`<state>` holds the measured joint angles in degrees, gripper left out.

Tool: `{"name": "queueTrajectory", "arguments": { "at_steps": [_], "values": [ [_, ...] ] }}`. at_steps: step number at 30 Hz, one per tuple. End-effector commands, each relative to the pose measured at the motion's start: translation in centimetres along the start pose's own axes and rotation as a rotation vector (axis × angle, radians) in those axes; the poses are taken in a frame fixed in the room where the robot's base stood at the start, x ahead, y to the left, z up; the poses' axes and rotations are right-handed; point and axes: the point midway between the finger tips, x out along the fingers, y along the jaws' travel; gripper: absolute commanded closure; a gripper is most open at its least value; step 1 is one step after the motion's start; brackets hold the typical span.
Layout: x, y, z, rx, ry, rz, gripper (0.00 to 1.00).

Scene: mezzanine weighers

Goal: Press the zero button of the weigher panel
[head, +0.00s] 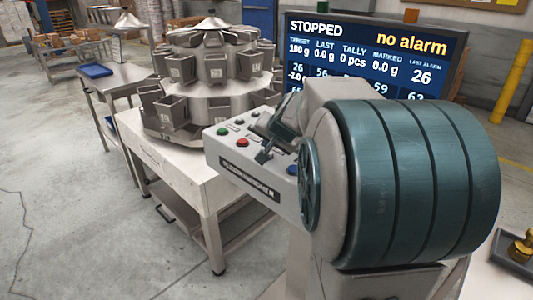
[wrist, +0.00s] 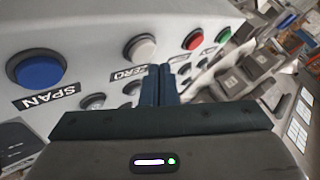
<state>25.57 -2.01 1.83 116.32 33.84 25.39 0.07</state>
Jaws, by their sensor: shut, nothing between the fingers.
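The weigher panel (head: 222,150) is a pale sloped box with coloured buttons, left of my arm in the head view. In the wrist view the zero button (wrist: 140,48) is white in a dark ring, with the label ZERO below it. My gripper (wrist: 160,70) is shut and empty. Its dark fingertips appear just below and right of the white button; I cannot tell whether they touch the panel. In the head view my gripper (head: 264,156) is over the panel and seems to hide the white button.
The blue SPAN button (wrist: 37,71) is left of zero; red (wrist: 193,39) and green (wrist: 223,35) buttons are right of it. Smaller controls sit below the row. A screen (head: 370,60) reads STOPPED and no alarm. The multihead weigher (head: 212,80) stands behind the panel.

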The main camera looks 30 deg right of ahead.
Motion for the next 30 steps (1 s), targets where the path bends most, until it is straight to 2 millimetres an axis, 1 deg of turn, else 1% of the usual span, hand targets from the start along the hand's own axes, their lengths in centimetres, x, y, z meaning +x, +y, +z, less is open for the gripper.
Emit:
{"name": "queueTrajectory", "arguments": {
  "at_steps": [12,30],
  "values": [
    [0.66,0.42,0.52,0.000,0.000,-0.001,1.00],
    [0.76,0.52,0.59,0.000,0.000,0.000,1.00]
  ]
}}
